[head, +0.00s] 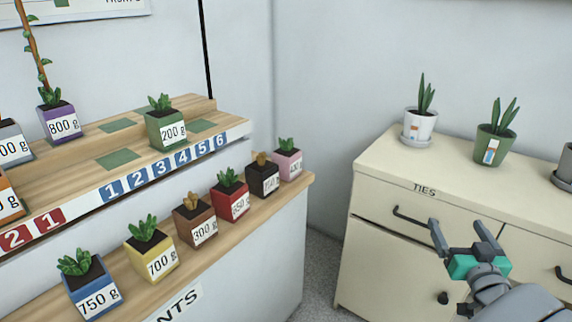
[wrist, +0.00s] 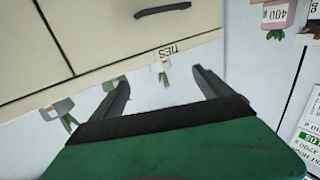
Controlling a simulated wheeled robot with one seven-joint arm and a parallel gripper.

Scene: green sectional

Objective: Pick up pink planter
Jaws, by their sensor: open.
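The pink planter (head: 288,165) is a small square pot with a green plant and a weight label. It stands at the far right end of the lower wooden shelf in the head view, beside a black planter. In the wrist view the pink planter (wrist: 278,17) appears upside down at the top right, its label reading 400 g. My gripper (head: 456,230) is open and empty in front of the cream cabinet, well to the right of the pink planter. Its two fingers (wrist: 165,88) stand apart in the wrist view.
The lower shelf (head: 225,240) holds several other planters in a row. The upper shelf (head: 75,175) has numbered spots and more planters. A cream cabinet (head: 375,245) labelled TIES carries potted plants. A floor gap (head: 318,260) separates shelf and cabinet.

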